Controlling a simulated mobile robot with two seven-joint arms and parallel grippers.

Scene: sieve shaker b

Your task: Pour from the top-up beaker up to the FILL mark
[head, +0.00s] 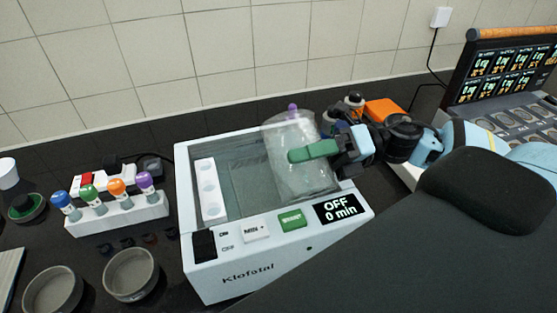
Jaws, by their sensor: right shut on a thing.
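The clear top-up beaker (300,172) with a green handle (312,151) is over the right part of the open tank of the white Klofstal bath (275,262). My right gripper (347,152) is shut on the beaker's green handle from the right. The beaker looks somewhat tilted; whether liquid is leaving it cannot be told. The tank's inside looks greyish and see-through, with a pale strip with round spots (210,190) at its left wall. The liquid level and a FILL mark cannot be made out. The display (342,208) reads OFF, 0 min. My left gripper is not in view.
A white rack (117,216) with several colour-capped bottles stands left of the bath. Two round grey sieves (130,274) (53,290) lie at the front left. An orange block (384,110) and dark-capped bottles are behind my right gripper. A panel with screens (508,72) stands at right.

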